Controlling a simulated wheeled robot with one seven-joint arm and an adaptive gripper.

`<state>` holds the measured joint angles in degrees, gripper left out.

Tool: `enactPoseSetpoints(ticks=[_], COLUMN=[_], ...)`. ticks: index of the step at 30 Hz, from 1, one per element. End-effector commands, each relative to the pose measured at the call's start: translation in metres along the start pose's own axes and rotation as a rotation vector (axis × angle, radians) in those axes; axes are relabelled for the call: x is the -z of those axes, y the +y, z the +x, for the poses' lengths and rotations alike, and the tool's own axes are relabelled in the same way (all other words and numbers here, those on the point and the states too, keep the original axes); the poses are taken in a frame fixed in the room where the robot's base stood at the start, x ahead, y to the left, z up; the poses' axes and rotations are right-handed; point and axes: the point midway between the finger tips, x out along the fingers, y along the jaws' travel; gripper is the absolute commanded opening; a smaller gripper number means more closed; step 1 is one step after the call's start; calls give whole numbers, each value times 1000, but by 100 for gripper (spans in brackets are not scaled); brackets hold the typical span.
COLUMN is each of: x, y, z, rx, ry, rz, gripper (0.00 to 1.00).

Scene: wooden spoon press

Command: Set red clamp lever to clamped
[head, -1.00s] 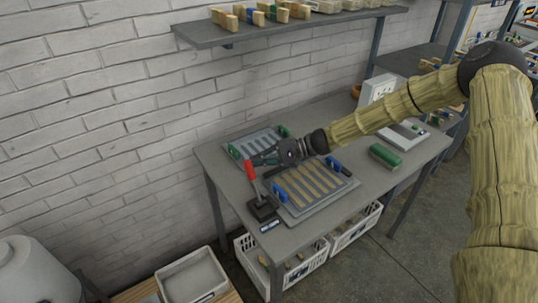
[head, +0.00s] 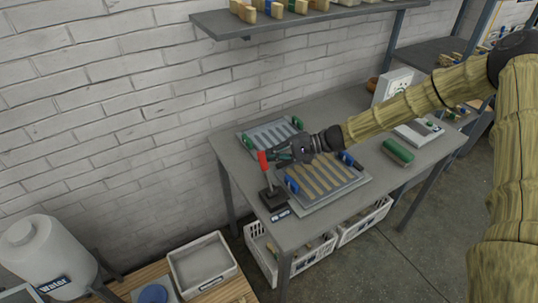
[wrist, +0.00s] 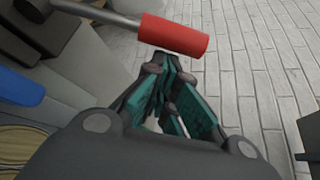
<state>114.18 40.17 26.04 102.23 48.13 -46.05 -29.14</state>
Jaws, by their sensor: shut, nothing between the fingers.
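The red clamp lever (head: 264,163) stands on a black base at the front left of the grey table, its shaft nearly upright with a slight left lean. The red grip and metal shaft also show large at the top of the wrist view (wrist: 175,35). My gripper (head: 270,156) is shut and empty, just behind and to the right of the red grip in the head view. In the wrist view, its teal-padded fingers (wrist: 168,82) point toward the grip, just below it. I cannot tell whether they touch it.
A tray of wooden spoon blanks (head: 322,180) with blue clamps lies right of the lever. Behind it is a grey tray (head: 268,136) with green clamps. A green block (head: 398,152) lies on the right. A shelf (head: 300,20) hangs on the brick wall above.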

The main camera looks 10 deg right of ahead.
Motion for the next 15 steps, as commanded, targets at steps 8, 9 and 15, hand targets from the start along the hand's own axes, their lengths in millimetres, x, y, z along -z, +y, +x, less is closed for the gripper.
enactPoseSetpoints(ticks=[8, 9, 15], x=[-4, -4, -6], y=[0, 0, 0], z=[-2, -2, -4], rx=[24, 25, 36], ry=[0, -1, 0], rz=[-36, -40, -59], gripper=[0, 0, 0])
